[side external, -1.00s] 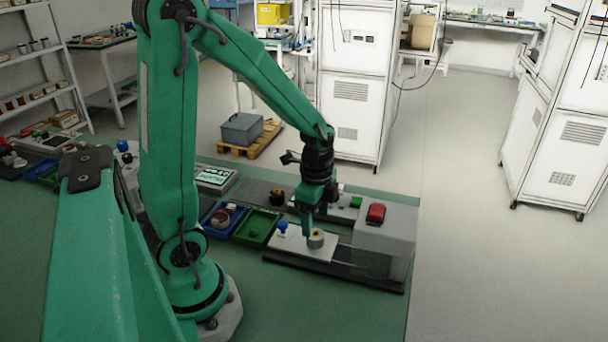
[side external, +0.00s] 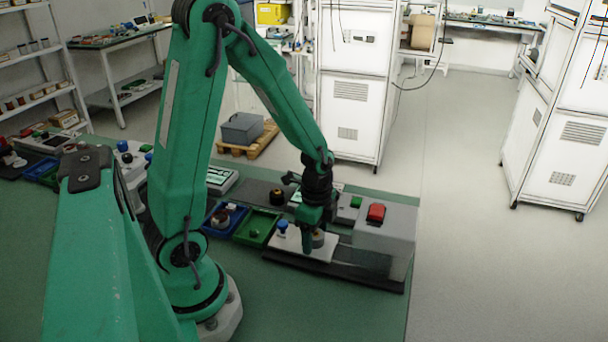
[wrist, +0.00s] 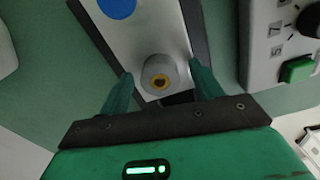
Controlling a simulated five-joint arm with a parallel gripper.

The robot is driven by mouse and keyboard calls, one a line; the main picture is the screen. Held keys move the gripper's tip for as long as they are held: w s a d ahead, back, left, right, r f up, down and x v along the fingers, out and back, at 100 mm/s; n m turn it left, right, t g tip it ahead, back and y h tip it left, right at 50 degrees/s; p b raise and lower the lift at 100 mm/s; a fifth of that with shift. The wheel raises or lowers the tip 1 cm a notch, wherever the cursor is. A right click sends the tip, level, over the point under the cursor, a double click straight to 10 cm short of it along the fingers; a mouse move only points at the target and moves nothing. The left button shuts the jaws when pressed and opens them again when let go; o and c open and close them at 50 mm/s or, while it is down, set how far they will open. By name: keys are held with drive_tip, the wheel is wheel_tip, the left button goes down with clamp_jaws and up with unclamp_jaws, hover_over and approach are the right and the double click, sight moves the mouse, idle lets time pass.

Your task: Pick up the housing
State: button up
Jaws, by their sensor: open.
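The housing, a short grey cylinder with a brass-coloured centre (wrist: 160,77), stands upright on a light plate (wrist: 150,35). In the side external view the housing (side external: 318,239) is partly hidden behind my gripper (side external: 310,244). In the wrist view my gripper (wrist: 159,70) is open, with one green finger on each side of the housing. Gaps show between the fingers and the housing there. I cannot tell the exact height of the fingertips above the plate.
A blue knob (side external: 282,226) stands on the same plate, close to the left. A green tray (side external: 257,228) and a blue tray (side external: 224,217) lie further left. A grey box with a red button (side external: 376,213) stands to the right.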

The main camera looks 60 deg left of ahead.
sight(316, 234)
drive_tip(key=c, duration=1.1)
drive_tip(key=shift+r, duration=0.15)
drive_tip(key=shift+r, duration=1.9)
drive_tip(key=s+d+r, duration=0.1)
drive_tip(key=d+r, duration=0.1)
drive_tip(key=d, duration=0.1)
drive_tip(key=s+d+r, duration=0.1)
drive_tip(key=d+r, duration=0.1)
drive_tip(key=d, duration=0.2)
drive_tip(key=s+d+r, duration=0.1)
drive_tip(key=d+r, duration=0.2)
drive_tip(key=d, duration=0.1)
drive_tip(key=shift+s, duration=0.4)
drive_tip(key=shift+a, duration=0.15)
